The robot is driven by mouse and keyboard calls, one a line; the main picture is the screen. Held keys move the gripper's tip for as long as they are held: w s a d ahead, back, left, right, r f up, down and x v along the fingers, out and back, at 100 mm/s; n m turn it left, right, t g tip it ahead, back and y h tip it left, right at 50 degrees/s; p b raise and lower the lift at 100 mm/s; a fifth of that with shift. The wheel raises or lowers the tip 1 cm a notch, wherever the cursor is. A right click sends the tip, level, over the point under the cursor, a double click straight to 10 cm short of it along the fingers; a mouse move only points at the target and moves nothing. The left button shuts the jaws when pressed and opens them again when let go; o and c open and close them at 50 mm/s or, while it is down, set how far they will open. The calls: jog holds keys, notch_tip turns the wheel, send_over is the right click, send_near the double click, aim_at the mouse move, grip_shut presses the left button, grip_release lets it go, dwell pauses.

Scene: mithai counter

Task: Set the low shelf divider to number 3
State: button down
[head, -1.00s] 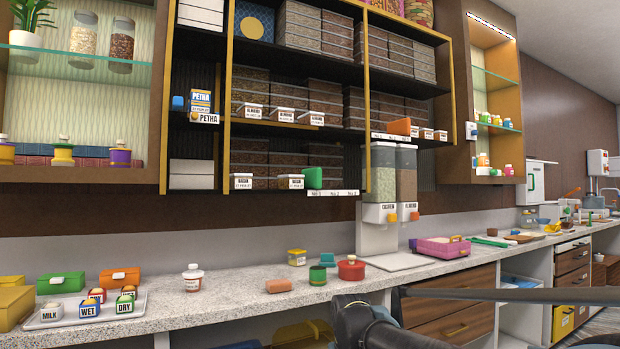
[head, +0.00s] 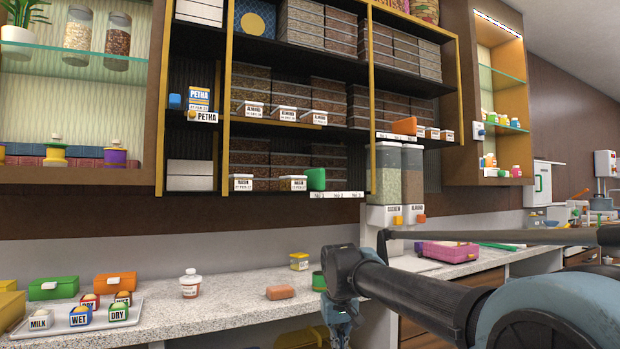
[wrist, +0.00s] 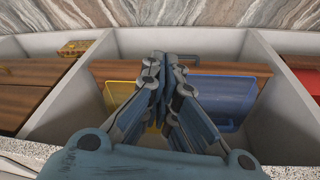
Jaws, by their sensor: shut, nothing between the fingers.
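The low shelf divider is taken to be the green block (head: 316,179) on the lower shelf of the middle rack. It stands at the left end of a white numbered strip (head: 345,194), above the No. 1 mark; No. 2 and No. 3 lie to its right. An orange divider (head: 405,126) stands on the shelf above, over a similar strip (head: 392,136). My gripper (wrist: 166,62) is shut and empty, with its fingers together in the wrist view. In the head view it hangs low at the counter's front, well below the green divider and apart from it.
Labelled boxes (head: 293,183) sit left of the green divider. Two dispensers (head: 388,180) stand right of the strip. The counter holds a sweets tray (head: 110,322), a white jar (head: 190,283) and a pink box (head: 447,251). Yellow (wrist: 119,94) and blue (wrist: 222,95) bins lie below my gripper.

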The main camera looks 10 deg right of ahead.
jog(key=w+a+r+t+h, duration=0.1)
jog(key=w+r, duration=1)
jog(key=r, duration=0.7)
jog(key=w+a+r+n+t+h, duration=0.1)
jog(key=w+r, duration=1.1)
jog(key=r, duration=0.6)
jog(key=w+a+r+t+h, duration=0.1)
jog(key=w+a+r, duration=0.1)
jog(key=w+r, duration=1)
notch_tip(320, 180, up, 6)
jog(key=shift+w+r+n+t+h, duration=0.15)
jog(key=shift+r+n+t+h, duration=0.15)
jog(key=shift+n, duration=0.1)
jog(key=shift+a+f, duration=0.1)
send_near(315, 183)
jog(key=x, duration=0.5)
jog(key=shift+a, duration=0.1)
jog(key=shift+w, duration=0.1)
